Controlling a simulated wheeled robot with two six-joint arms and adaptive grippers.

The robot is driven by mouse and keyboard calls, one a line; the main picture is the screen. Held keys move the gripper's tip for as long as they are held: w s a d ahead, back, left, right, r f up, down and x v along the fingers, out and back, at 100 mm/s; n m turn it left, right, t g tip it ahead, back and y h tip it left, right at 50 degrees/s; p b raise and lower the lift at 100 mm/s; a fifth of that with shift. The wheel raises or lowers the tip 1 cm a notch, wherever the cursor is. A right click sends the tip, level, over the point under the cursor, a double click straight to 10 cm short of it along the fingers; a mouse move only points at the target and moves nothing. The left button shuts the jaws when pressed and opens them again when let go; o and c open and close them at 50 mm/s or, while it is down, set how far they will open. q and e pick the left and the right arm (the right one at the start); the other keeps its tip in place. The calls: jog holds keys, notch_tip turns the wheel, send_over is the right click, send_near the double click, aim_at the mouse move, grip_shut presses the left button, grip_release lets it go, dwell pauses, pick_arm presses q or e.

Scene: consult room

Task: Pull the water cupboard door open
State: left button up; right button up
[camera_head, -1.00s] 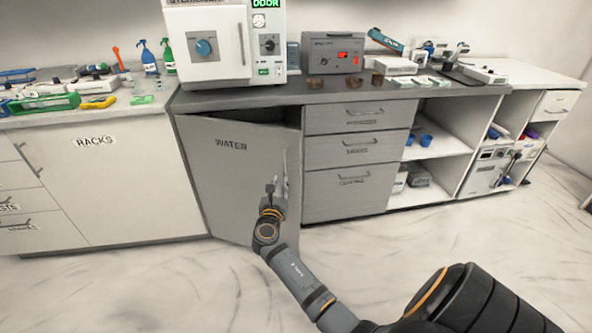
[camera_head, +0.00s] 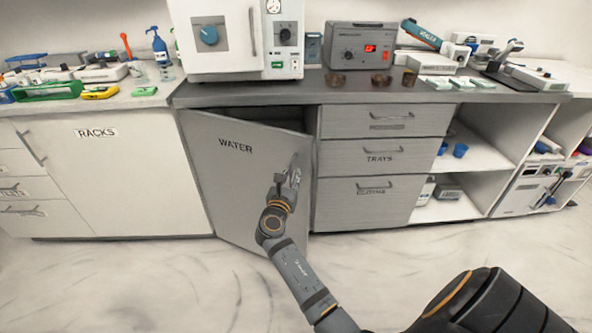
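The water cupboard door (camera_head: 235,175) is a grey panel marked WATER. It stands ajar, hinged on its left side, with its right edge swung out from the counter. A dark gap shows above it and at its right side. Its metal handle (camera_head: 295,168) is near the right edge. My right gripper (camera_head: 288,182) is at this handle and overlaps it; its fingers are small and partly hidden, so I cannot tell whether they are shut around it. My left gripper is out of view.
Grey drawers (camera_head: 370,160) stand just right of the open door. A white RACKS cupboard (camera_head: 110,180) is to the left. A white oven-like device (camera_head: 235,40) sits on the dark counter (camera_head: 250,92) above. The pale marbled floor (camera_head: 150,285) in front is clear.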

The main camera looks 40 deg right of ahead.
jog(key=shift+w+d+r, duration=0.1)
jog(key=shift+c, duration=0.4)
grip_shut()
